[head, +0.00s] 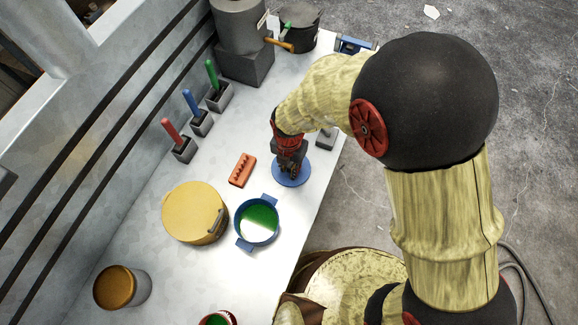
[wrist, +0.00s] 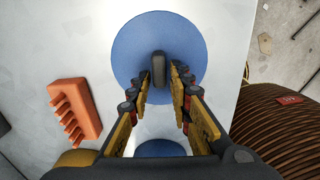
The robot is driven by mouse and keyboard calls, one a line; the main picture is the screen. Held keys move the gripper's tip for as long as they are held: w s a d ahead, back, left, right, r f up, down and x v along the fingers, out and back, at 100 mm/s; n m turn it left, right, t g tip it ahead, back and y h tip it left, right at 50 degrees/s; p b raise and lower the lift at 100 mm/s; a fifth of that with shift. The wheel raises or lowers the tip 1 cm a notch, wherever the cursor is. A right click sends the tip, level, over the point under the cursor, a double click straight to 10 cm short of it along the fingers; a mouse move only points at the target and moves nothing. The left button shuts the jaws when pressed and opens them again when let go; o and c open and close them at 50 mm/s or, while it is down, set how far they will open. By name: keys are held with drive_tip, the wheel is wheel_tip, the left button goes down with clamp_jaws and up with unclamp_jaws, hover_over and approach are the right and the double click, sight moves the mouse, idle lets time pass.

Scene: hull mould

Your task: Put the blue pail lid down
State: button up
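The blue pail lid (head: 291,177) is a flat round disc on the white table near its right edge, under my gripper (head: 291,168). In the wrist view the lid (wrist: 130,48) lies flat-on, with a dark upright knob (wrist: 158,66) at its middle. My gripper's fingers (wrist: 160,76) stand on both sides of the knob, with a narrow gap showing, so it looks open around it. Any clearance under the lid is hidden. The blue pail (head: 240,232), holding green and whitish content, stands uncovered in front and to the left of the lid.
An orange pegged block (head: 242,170) lies left of the lid. A yellow-lidded tub (head: 190,212) stands beside the pail. Red, blue and green handles (head: 212,75) stand in holders along the wall. A dark pot (head: 298,30) is at the back. Some table left of the lid is bare.

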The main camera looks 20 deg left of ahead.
sight(289, 168)
drive_tip(key=shift+o, duration=0.6)
drive_tip(key=shift+r, duration=0.1)
wheel_tip(289, 168, up, 12)
drive_tip(key=p, duration=0.3)
drive_tip(key=shift+r, duration=0.1)
